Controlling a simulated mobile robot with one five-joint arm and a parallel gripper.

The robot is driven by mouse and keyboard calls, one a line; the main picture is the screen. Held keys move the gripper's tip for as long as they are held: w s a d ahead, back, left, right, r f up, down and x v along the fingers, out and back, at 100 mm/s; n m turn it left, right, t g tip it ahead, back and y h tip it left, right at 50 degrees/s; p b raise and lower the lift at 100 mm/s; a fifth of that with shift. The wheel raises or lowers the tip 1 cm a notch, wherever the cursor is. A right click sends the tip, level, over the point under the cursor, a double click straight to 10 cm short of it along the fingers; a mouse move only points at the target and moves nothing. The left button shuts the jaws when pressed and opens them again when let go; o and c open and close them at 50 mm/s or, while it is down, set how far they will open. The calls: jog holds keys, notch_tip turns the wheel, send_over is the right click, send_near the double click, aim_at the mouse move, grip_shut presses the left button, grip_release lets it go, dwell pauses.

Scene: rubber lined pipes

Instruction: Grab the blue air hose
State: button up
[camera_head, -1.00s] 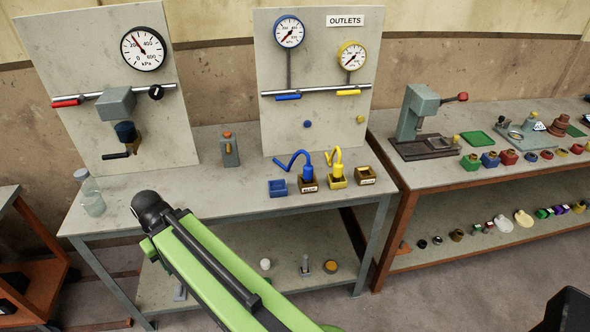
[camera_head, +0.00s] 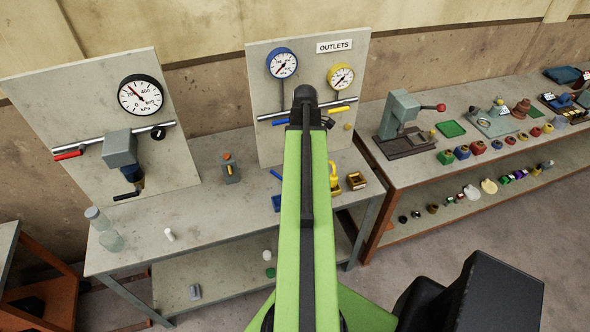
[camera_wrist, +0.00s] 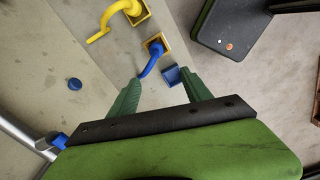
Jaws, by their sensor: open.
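The blue air hose (camera_wrist: 150,66) shows in the wrist view as a short curved tube rising from a yellowish square holder (camera_wrist: 157,42). My gripper (camera_wrist: 159,75) is open, with its two green fingers spread. The hose's free end lies between the fingertips in the picture, nearer the left finger. I cannot tell the depth gap, and nothing is gripped. In the head view my green arm hides most of the blue hose; only a blue tip (camera_head: 276,175) shows at its left. My fingers are hidden there.
The yellow hose (camera_wrist: 104,22) stands close beside the blue one. A small blue open block (camera_wrist: 172,75) lies near the right finger. The outlets panel (camera_head: 262,120) rises behind, with a blue knob (camera_wrist: 75,84). A bottle (camera_head: 105,231) stands at the bench's left.

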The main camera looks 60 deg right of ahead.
jog(key=f+b, duration=0.8)
jog(key=s+d+f+b, duration=0.1)
jog(key=f+b, duration=0.2)
jog(key=b, duration=0.1)
jog(key=shift+f+b, duration=0.3)
jog(key=shift+f, duration=0.1)
jog(key=f+b, duration=0.5)
jog(key=shift+s+d+f, duration=0.15)
jog(key=shift+d, duration=0.1)
grip_shut()
